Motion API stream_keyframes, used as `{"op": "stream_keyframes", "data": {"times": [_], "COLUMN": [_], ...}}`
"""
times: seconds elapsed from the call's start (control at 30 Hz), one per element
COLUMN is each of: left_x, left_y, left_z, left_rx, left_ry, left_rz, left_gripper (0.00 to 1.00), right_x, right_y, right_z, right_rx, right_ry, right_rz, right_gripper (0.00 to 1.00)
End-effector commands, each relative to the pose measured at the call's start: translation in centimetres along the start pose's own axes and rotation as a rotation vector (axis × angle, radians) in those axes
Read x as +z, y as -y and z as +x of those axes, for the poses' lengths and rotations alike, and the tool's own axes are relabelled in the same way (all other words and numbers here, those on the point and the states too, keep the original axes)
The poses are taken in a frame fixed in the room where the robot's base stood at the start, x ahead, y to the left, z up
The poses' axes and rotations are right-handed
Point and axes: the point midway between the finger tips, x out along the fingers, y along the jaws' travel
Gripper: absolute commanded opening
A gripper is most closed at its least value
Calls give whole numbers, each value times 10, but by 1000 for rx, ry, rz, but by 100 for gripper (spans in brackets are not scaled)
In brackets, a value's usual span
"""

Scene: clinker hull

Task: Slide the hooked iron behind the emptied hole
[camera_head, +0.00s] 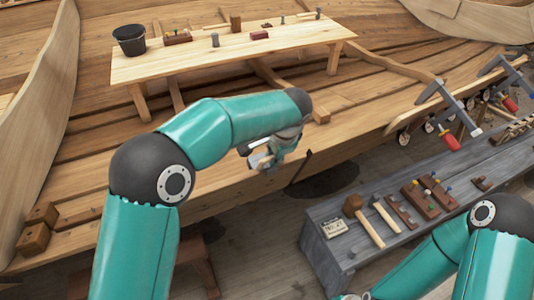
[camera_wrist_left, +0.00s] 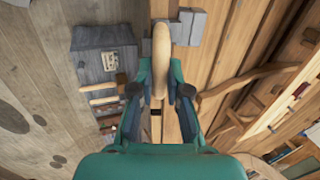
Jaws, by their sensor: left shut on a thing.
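My left gripper (camera_head: 275,155) is in front of the hull's plank edge, near the middle of the head view. In the left wrist view its fingers (camera_wrist_left: 164,92) are shut on a tool with a rounded tan handle (camera_wrist_left: 161,48). Grey blocky metal (camera_wrist_left: 190,24) shows beside the handle and looks like part of the hooked iron. In the head view the wrist hides most of the tool. I cannot make out the emptied hole. A little of my right gripper (camera_head: 352,296) shows at the bottom edge; its jaws cannot be read.
A grey bench (camera_head: 325,258) at lower right carries a mallet (camera_head: 362,218), a hammer and several racks. Clamps (camera_head: 450,105) grip the plank edge at right. A pale table (camera_head: 225,55) with a black bucket (camera_head: 130,40) stands inside the hull. Floor shows between hull and bench.

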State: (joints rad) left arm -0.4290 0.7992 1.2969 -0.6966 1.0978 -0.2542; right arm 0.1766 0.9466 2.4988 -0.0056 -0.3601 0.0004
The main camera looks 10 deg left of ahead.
Motion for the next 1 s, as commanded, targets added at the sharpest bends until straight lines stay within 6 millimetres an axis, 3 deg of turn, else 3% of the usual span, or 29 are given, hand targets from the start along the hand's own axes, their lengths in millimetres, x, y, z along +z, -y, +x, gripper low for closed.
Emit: {"op": "stream_keyframes", "data": {"times": [1.0], "left_x": [-19], "left_y": [0], "left_z": [-1], "left_rx": [-1], "left_ry": [-4], "left_rz": [-1], "left_gripper": [0], "right_x": [0], "right_y": [5], "right_z": [-15], "right_rx": [0], "right_ry": [0], "right_rz": [0], "right_gripper": [50]}}
